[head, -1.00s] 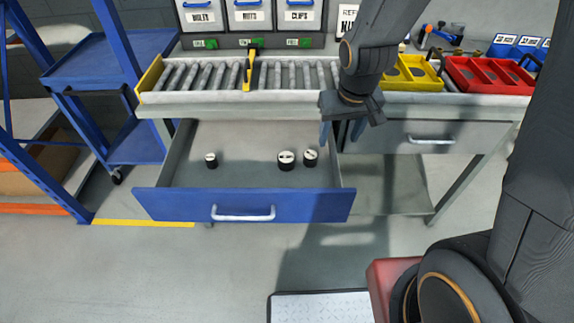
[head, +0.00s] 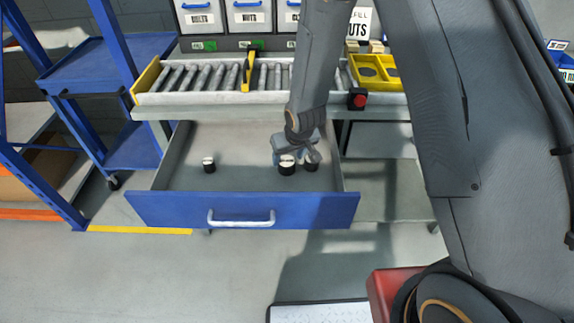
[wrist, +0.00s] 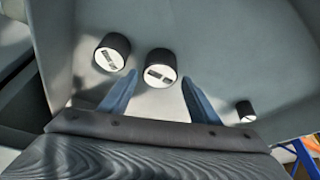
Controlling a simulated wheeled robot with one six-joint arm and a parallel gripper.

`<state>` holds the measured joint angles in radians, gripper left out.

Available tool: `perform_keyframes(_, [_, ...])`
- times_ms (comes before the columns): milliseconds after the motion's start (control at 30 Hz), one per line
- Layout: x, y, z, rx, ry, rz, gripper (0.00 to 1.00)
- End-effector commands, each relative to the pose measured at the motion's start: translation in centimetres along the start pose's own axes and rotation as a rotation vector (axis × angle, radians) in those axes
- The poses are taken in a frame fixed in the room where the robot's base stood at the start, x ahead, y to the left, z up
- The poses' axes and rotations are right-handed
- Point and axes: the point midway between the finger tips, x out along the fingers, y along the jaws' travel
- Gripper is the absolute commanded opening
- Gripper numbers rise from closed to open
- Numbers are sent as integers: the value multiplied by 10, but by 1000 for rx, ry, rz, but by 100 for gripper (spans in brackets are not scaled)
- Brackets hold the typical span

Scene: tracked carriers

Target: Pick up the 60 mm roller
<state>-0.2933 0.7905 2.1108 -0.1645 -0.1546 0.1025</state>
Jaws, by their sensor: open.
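Three black rollers with white, labelled tops stand in the open blue-fronted drawer (head: 160,207). One small roller (head: 209,165) is apart at the left. A larger roller (head: 287,165) and another roller (head: 311,161) stand close together at the right. I cannot read the sizes on the labels. My gripper (head: 297,156) is open and empty above the right pair. In the wrist view, the middle roller (wrist: 161,68) lies just ahead of the gap between my fingertips (wrist: 160,78). The other large roller (wrist: 112,52) is beside it, outside the left finger. The small one (wrist: 245,111) is beyond the right finger.
The drawer front with its handle (head: 241,219) stands out into the aisle. A roller conveyor (head: 190,85) with a yellow upright piece (head: 249,70) runs above the drawer. A red button box (head: 358,98) sits at the conveyor's front edge. A blue cart (head: 100,65) stands left.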

Motion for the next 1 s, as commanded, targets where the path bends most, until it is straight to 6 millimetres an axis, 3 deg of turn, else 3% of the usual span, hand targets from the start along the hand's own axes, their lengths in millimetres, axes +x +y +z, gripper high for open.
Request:
perform_keyframes(333, [38,0,2,0,-2,0,56])
perform_keyframes(667, [43,0,2,0,0,0,56])
perform_keyframes(900, [43,0,2,0,-1,0,17])
perform_keyframes(1000, [43,0,1,0,0,0,16])
